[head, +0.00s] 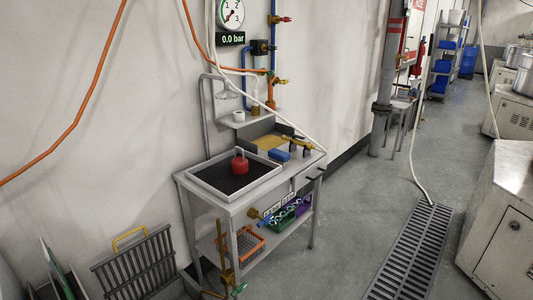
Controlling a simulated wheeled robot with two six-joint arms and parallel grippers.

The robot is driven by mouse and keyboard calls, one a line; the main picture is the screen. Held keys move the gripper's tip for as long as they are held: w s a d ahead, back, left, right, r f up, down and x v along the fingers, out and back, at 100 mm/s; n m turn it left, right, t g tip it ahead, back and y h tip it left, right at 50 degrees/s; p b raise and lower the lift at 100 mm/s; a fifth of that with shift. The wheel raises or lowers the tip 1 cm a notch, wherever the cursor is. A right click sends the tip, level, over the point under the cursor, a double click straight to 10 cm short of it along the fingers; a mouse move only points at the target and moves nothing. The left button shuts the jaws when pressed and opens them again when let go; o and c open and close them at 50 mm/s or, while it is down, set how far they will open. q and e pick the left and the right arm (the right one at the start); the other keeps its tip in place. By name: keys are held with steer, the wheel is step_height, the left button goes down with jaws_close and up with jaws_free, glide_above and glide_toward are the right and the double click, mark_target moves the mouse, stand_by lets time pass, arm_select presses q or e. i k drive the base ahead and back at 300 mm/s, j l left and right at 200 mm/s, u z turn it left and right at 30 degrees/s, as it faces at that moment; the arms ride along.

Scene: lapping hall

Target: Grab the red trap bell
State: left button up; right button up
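A small red bell-shaped object (240,164) with a thin knob on top, which looks like the trap bell, stands on the black mat of a white-rimmed tray (268,182). The tray sits on the left part of a metal bench (228,204) against the wall. Neither of my grippers shows in the head view.
A blue block (279,155) and brass fittings (297,142) lie right of the tray. Below are an orange basket (247,241) and a green crate (286,217). A grey rack (135,265) leans at the front left. A floor grate (412,250) runs right of the bench; floor between is clear.

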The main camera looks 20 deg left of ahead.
mark_target(239, 164)
steer(key=i+u, duration=0.15)
steer(key=i, duration=0.3)
steer(key=i+l+u, duration=0.1)
steer(key=i, duration=0.3)
steer(key=i+l+u, duration=0.15)
steer(key=i, duration=0.3)
steer(key=i+l+u, duration=0.15)
steer(key=i, duration=0.25)
